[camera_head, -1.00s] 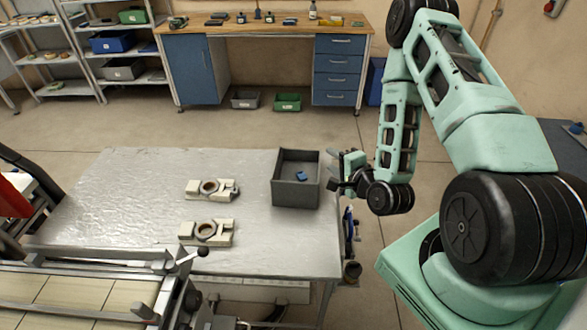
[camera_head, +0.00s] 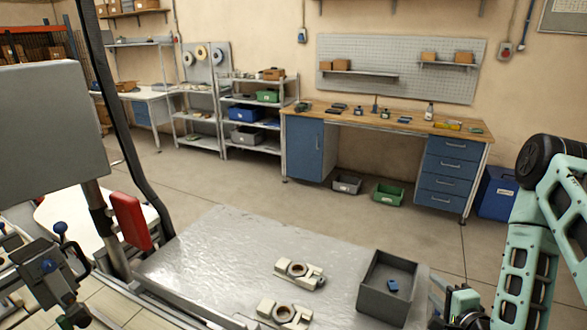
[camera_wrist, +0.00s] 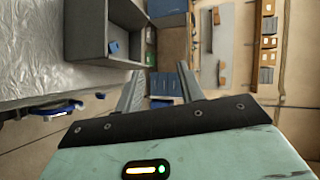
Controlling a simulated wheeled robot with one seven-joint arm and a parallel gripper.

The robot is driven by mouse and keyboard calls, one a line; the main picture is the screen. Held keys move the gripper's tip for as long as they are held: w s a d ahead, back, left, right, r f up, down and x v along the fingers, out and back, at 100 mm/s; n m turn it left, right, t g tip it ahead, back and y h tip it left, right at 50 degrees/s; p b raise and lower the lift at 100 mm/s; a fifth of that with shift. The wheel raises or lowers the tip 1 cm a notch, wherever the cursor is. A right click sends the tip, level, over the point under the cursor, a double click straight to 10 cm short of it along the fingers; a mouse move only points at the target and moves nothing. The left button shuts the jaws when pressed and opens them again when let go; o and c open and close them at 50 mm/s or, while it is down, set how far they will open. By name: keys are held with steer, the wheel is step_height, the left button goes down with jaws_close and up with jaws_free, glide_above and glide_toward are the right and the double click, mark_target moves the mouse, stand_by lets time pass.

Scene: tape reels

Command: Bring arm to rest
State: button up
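My arm (camera_head: 528,250) is folded at the right edge in the head view, with its lower part cut off by the frame. In the wrist view my gripper (camera_wrist: 160,70) has its two grey fingers apart, with nothing between them. It is beside the metal table (camera_wrist: 40,45), to the right of the grey box (camera_wrist: 100,10). In the head view, that box stands on the table's right end with a small blue piece inside (camera_head: 393,286). Two pale holders with reels (camera_head: 299,272) (camera_head: 284,312) lie left of the box.
A workbench (camera_head: 400,119) with blue drawers stands at the back wall. A grey bin (camera_head: 346,185) and a green bin (camera_head: 388,195) are on the floor below it. Shelving (camera_head: 225,115) stands at the back left. Open floor lies between the metal table and the bench.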

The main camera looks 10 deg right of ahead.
steer(key=w+a+n+g+y+b, duration=0.15)
steer(key=a+n+g+b, duration=0.25)
steer(key=a+n, duration=0.4)
steer(key=w+a+n+g+y+b, duration=0.1)
steer(key=a+n+g+y+b, duration=0.25)
steer(key=a+n, duration=0.45)
steer(key=s+a+r+n+g+h+b, duration=0.1)
steer(key=s+a+r+n+g+b, duration=0.1)
steer(key=s, duration=0.5)
steer(key=s+a+r+n+g+h+b, duration=0.1)
steer(key=s+a+n, duration=0.3)
steer(key=s, duration=0.4)
steer(key=s+a+r+n+g+h+b, duration=0.1)
steer(key=s+a+r+n+g+b, duration=0.2)
steer(key=s, duration=0.4)
steer(key=shift+s+a+r+n+g+h, duration=0.15)
steer(key=shift+a+r+n+g+h, duration=0.25)
steer(key=shift+a+r+n+g, duration=0.25)
steer(key=shift+a+f, duration=0.1)
